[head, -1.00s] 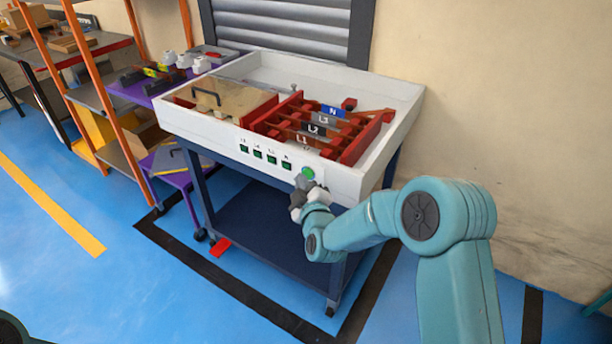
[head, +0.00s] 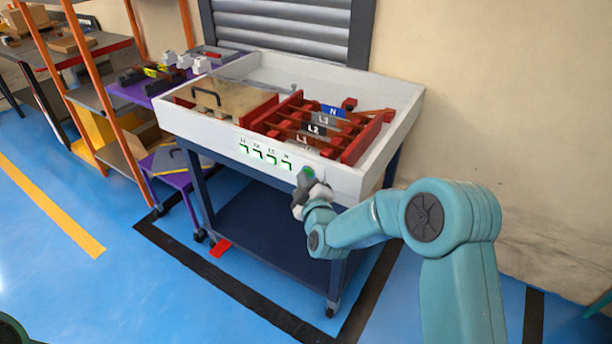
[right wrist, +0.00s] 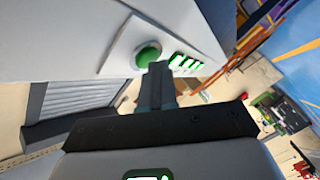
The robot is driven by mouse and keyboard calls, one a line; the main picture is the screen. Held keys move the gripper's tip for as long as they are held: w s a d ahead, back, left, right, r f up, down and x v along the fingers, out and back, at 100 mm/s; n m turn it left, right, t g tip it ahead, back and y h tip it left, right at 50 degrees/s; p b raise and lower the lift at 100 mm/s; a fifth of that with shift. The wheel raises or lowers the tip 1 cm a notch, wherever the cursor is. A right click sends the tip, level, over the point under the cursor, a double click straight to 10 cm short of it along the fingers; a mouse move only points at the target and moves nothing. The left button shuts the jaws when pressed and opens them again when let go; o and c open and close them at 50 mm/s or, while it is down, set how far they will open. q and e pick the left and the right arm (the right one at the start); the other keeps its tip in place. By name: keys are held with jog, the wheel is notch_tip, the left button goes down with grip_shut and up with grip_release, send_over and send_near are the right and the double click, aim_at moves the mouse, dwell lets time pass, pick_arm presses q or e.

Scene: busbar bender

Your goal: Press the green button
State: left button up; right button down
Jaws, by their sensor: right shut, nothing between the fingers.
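The green button (head: 307,173) is on the front panel of the white machine box (head: 210,129), near its right end. In the right wrist view the round green button (right wrist: 148,55) sits on a raised plate. My right gripper (head: 309,184) is shut and empty, its tip at the button and partly covering it in the head view. In the right wrist view the shut fingertips (right wrist: 160,68) overlap the button's lower right edge; whether they press it in, I cannot tell. Several small indicators (head: 265,155) left of the button glow bright green. My left gripper is not in view.
The box stands on a dark blue wheeled cart (head: 262,222). It holds red frames with labelled bars (head: 318,130) and a tan cover (head: 225,101) with a black handle. Orange-post shelves (head: 100,100) and a purple table (head: 128,91) stand left.

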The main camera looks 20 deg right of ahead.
jog(key=shift+s+a+b, duration=0.25)
jog(key=shift+b, duration=0.05)
jog(key=s+a+b, duration=0.1)
jog(key=s+a, duration=0.2)
jog(key=a, duration=0.1)
jog(key=shift+s+a, duration=0.35)
jog(key=shift+a, duration=0.05)
dwell(0.7)
